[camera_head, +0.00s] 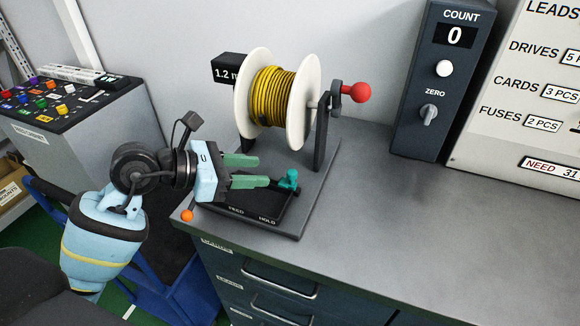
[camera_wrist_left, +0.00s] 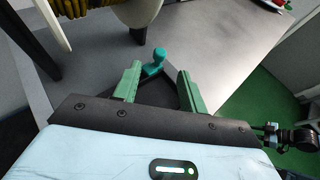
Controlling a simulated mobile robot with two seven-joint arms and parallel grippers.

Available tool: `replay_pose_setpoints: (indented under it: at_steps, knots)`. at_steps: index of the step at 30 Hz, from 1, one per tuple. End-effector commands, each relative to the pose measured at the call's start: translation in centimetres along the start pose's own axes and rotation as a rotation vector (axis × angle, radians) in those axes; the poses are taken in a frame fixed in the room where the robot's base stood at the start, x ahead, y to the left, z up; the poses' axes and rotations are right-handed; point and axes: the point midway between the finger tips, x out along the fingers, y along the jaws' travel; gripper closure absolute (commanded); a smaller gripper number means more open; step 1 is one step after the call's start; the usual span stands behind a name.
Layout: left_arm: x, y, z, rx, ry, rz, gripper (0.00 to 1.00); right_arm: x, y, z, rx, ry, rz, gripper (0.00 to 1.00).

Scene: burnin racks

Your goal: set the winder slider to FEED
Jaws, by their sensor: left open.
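The winder slider is a teal knob (camera_head: 289,180) on a black track (camera_head: 258,213) at the front of the winder base. The knob stands at the right end of the track, on the HOLD side; the FEED label is at the left. My left gripper (camera_head: 262,171) is open, its green fingers pointing right toward the knob and a little short of it. In the left wrist view the knob (camera_wrist_left: 155,62) stands just beyond the open fingers (camera_wrist_left: 158,88), nearer the left one. Nothing is between the fingers. My right gripper is not in view.
A white spool of yellow cable (camera_head: 274,97) with a red-knobbed crank (camera_head: 356,92) stands behind the track. A dark COUNT box (camera_head: 436,80) reads 0 behind it. The bench is clear at right (camera_head: 430,220).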

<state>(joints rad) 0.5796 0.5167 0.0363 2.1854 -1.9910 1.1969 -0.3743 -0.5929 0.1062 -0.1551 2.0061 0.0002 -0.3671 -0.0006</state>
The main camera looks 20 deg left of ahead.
Motion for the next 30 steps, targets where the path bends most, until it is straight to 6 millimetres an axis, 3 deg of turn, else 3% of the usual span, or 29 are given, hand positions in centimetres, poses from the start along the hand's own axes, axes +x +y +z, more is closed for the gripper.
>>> replay_pose_setpoints:
  at_steps: [16,29,30]
  knots:
    - [6.7,-0.1,0.1,-0.005,-0.004,-0.003,0.58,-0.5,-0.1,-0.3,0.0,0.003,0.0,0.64]
    - [7.8,-0.1,0.0,-0.004,-0.002,-0.002,0.58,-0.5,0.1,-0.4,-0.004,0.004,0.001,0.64]
    - [7.8,-0.1,0.0,-0.004,-0.002,-0.002,0.62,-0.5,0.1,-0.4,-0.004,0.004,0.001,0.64]
